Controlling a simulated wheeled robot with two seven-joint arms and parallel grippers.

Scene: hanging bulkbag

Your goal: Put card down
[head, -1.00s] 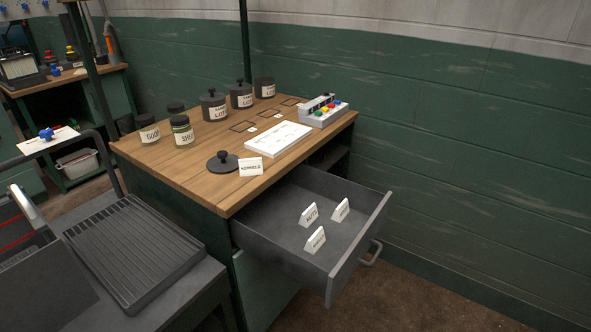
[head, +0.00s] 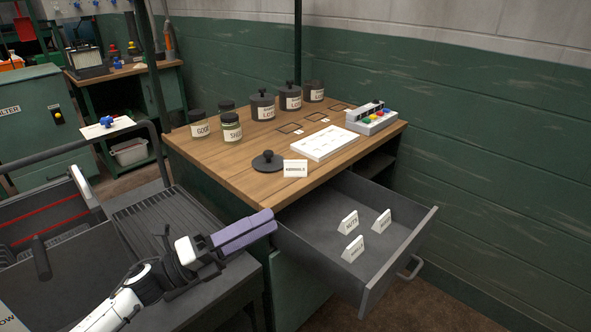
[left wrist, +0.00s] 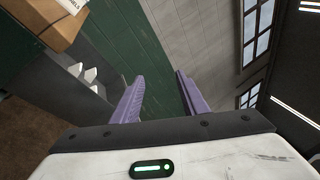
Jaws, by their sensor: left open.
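A white tent card (head: 295,168) with dark lettering stands on the wooden bench top near its front edge, beside a black knobbed lid (head: 268,161). Three more small white tent cards stand in the open grey drawer (head: 300,237): one at the left (head: 348,223), one at the right (head: 381,221) and one nearer the front (head: 352,249). My left gripper (head: 268,222), with purple fingers, is open at the near left corner of the drawer in the picture. In the left wrist view its fingers (left wrist: 158,95) are apart with nothing between them. My right gripper is not in view.
Labelled jars (head: 232,128) and black canisters (head: 263,106) stand at the back left of the bench. A white board (head: 323,143) and a box with coloured buttons (head: 371,118) are to the right. The drawer floor has bare room around the cards.

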